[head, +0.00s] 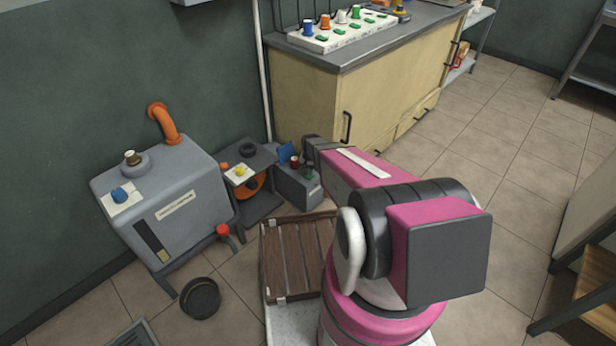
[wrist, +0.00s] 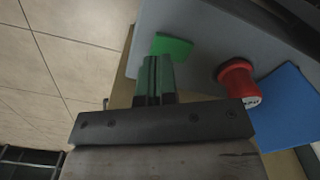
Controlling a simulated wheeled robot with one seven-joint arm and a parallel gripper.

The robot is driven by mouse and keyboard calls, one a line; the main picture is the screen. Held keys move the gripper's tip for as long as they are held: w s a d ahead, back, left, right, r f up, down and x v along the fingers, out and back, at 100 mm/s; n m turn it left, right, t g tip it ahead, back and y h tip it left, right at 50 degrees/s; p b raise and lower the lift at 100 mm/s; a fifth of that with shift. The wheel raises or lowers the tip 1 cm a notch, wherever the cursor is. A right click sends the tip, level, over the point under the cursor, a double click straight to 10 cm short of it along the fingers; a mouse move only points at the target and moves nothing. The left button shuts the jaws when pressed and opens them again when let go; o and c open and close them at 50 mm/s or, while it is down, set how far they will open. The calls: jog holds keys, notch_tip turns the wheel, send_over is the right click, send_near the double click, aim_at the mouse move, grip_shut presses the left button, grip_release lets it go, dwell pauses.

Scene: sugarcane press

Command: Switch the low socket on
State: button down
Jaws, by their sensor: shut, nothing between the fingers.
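The low socket (head: 296,188) is a grey box on the floor beside the cabinet, with a blue flap (head: 285,152), a red plug-like knob (head: 294,161) and a small green switch (head: 310,174). In the wrist view its grey face (wrist: 205,18) fills the upper right. The green switch (wrist: 174,46) lies just beyond the tips of my gripper (wrist: 153,60), which is shut and empty. I cannot tell whether the tips touch it. The red knob (wrist: 238,82) and blue flap (wrist: 285,105) are to the right. The switch's setting is unclear.
A grey machine (head: 175,205) with an orange pipe stands left. A dark stand (head: 255,165) with a yellow button is beside the socket. A wooden slatted crate (head: 290,255) lies in front. The cabinet (head: 365,95) is behind, carrying a white power strip (head: 340,35).

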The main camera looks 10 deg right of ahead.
jog(key=shift+f, duration=1.3)
dwell(1.1)
jog(key=shift+r, duration=3.55)
